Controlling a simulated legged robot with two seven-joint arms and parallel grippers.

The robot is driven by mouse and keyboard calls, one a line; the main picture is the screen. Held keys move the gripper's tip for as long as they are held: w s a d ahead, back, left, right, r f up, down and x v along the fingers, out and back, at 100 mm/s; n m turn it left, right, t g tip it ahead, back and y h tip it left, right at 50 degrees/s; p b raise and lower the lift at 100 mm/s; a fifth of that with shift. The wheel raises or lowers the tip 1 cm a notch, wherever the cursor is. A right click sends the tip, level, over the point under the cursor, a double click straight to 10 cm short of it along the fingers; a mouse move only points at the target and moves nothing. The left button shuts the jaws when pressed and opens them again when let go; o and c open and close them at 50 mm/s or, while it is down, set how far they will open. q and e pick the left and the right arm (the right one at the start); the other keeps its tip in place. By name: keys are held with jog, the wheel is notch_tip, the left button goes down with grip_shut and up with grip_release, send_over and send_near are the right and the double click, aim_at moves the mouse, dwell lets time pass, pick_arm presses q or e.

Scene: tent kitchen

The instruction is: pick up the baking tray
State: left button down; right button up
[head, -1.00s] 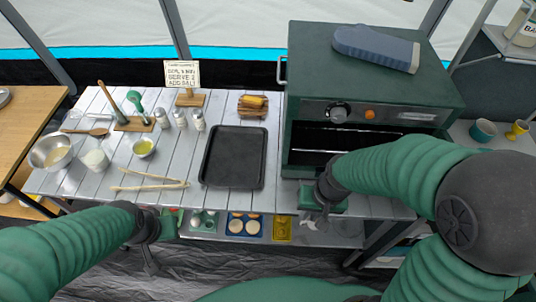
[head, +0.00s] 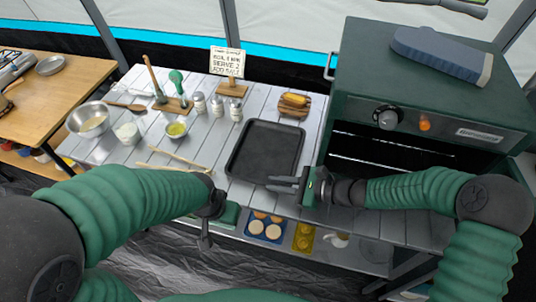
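The black rectangular baking tray (head: 265,148) lies flat and empty on the slatted grey table, left of the green oven. My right gripper (head: 282,184) reaches in from the right at the tray's near right corner. Its two grey fingers point left and look parted. They overlap the corner in view; I cannot tell whether they touch it or have the rim between them. My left gripper (head: 207,228) is low at the table's front edge, left of the tray and apart from it.
The oven (head: 430,110) stands close on the tray's right, with a blue-grey item on top. Wooden tongs (head: 180,158) lie left of the tray. A lower shelf holds small trays.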

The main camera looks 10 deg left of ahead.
aim_at(261, 181)
jog(key=x, duration=0.5)
jog(key=shift+w+a+r, duration=0.1)
jog(key=shift+a, duration=0.2)
jog(key=shift+d, duration=0.1)
grip_shut()
jog(key=shift+r, duration=0.1)
dwell(0.9)
